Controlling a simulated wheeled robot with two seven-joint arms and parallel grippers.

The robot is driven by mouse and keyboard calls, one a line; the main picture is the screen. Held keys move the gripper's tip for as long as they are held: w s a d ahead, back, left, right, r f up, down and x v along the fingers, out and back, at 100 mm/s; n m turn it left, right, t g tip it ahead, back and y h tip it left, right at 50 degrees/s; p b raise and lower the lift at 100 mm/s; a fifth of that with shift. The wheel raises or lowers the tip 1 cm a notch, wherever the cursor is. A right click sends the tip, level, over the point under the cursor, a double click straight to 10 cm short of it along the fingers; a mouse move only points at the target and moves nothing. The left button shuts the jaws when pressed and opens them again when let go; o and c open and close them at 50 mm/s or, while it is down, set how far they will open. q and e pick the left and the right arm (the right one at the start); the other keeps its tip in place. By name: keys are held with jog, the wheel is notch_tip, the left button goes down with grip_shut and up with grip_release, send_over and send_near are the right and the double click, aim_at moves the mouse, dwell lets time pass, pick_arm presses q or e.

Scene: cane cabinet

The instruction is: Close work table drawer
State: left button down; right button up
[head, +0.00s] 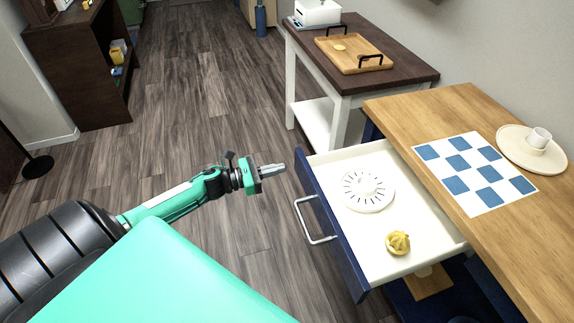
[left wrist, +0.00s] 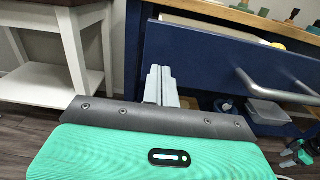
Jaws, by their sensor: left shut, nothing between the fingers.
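The work table (head: 455,104) has a wooden top, and its drawer (head: 330,226) is pulled far out, with a dark blue front and a white inside. A silver bar handle (head: 309,222) is on the drawer front. In the left wrist view the drawer front (left wrist: 215,55) and its handle (left wrist: 275,88) fill the upper right. My left gripper (head: 283,167) is shut and empty, just left of the front's far end and apart from the handle. Its fingers also show in the left wrist view (left wrist: 160,85).
The drawer holds a white round slotted item (head: 367,190) and a yellow item (head: 398,242). A side table (head: 405,62) with a wooden tray (head: 350,62) stands behind. Open wooden floor (head: 200,110) lies to the left.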

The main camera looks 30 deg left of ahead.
aim_at(297, 164)
pick_arm(q)
jog(key=shift+p+x, duration=0.3)
jog(key=shift+x, duration=1.5)
pick_arm(e)
jog(key=shift+s+d+f, duration=0.3)
jog(key=shift+s+f, duration=0.5)
jog(key=shift+f, duration=0.1)
